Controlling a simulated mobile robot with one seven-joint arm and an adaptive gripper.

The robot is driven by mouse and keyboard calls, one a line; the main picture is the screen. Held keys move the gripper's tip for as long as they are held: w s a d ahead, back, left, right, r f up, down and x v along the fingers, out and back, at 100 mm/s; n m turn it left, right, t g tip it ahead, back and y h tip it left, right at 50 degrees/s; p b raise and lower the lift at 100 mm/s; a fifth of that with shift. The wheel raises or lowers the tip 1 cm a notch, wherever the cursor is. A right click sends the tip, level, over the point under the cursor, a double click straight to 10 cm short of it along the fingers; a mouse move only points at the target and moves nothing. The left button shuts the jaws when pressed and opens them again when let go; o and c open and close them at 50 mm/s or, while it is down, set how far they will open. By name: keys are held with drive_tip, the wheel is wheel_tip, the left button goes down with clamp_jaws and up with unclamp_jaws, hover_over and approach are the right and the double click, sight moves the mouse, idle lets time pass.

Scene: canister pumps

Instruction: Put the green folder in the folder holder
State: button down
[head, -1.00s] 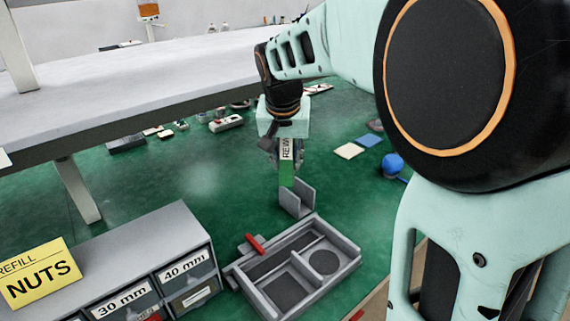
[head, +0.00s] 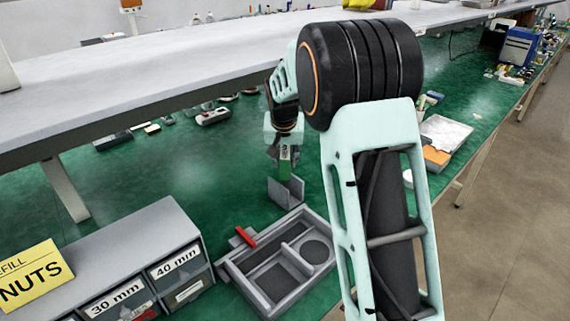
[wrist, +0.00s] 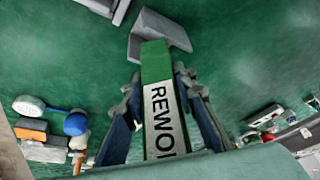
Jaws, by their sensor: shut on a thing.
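The green folder (head: 285,168) has a white label; in the wrist view the green folder (wrist: 153,58) shows the letters "REWO", with the rest cut off. My gripper (head: 284,152) is shut on it, one finger on each side, as the wrist view of my gripper (wrist: 158,82) also shows. The folder hangs upright, spine toward the wrist camera. The grey folder holder (head: 280,194) stands on the green bench just below the folder; in the wrist view the holder (wrist: 146,25) lies just beyond the folder's far end. I cannot tell whether the folder's lower edge is inside it.
A grey divided tray (head: 262,288) with a red-handled part (head: 246,237) sits in front of the holder. A grey drawer cabinet (head: 120,262) with a yellow NUTS sign (head: 32,276) stands at left. A raised shelf (head: 150,75) runs behind. Green bench left of the holder is clear.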

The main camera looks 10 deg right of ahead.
drive_tip(key=shift+f, duration=0.8)
drive_tip(key=shift+f, duration=0.1)
drive_tip(key=shift+f+b, duration=0.4)
drive_tip(key=shift+f, duration=0.15)
drive_tip(key=c, duration=1.6)
unclamp_jaws()
drive_tip(key=shift+r, duration=0.4)
drive_tip(key=v, duration=1.2)
drive_tip(key=shift+a+r+p, duration=0.1)
drive_tip(key=shift+r+p, duration=0.2)
drive_tip(key=shift+p, duration=0.1)
